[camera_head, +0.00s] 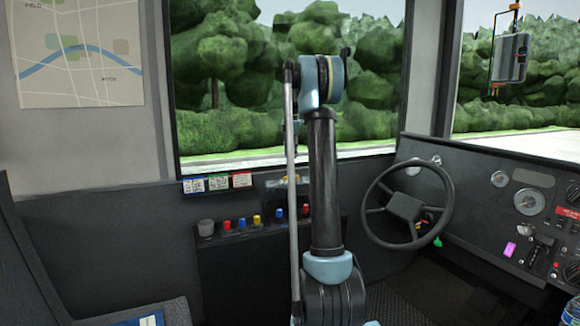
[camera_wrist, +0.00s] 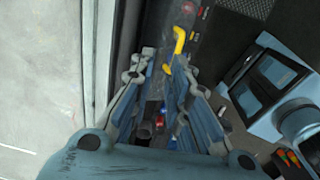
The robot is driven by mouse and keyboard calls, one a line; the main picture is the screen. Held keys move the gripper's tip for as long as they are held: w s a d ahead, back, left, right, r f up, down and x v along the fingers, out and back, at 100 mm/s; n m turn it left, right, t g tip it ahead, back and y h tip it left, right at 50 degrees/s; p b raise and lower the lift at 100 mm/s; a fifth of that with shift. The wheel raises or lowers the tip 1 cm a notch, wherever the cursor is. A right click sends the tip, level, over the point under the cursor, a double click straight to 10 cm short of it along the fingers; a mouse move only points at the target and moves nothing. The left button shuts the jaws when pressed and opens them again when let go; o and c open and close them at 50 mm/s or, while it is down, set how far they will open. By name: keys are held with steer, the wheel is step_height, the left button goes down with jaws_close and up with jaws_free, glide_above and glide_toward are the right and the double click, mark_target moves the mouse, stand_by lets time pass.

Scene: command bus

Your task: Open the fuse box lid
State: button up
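My gripper (camera_wrist: 163,64) shows in the wrist view with its two fingers apart and a gap between them. No object shows between the fingertips. Red and blue knobs (camera_wrist: 160,120) show through the gap, beyond the fingers. A yellow handle-like piece (camera_wrist: 179,42) is just past the fingertips; I cannot tell whether a finger touches it. I cannot make out a fuse box lid for certain in either view. In the head view my arm stands upright in the middle and hides part of the side console; my gripper is not clearly visible there.
The steering wheel (camera_head: 408,204) and dashboard (camera_head: 478,205) are to the right of my arm.

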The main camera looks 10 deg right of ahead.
steer(key=shift+s+r, duration=0.1)
steer(key=shift+r, duration=1.1)
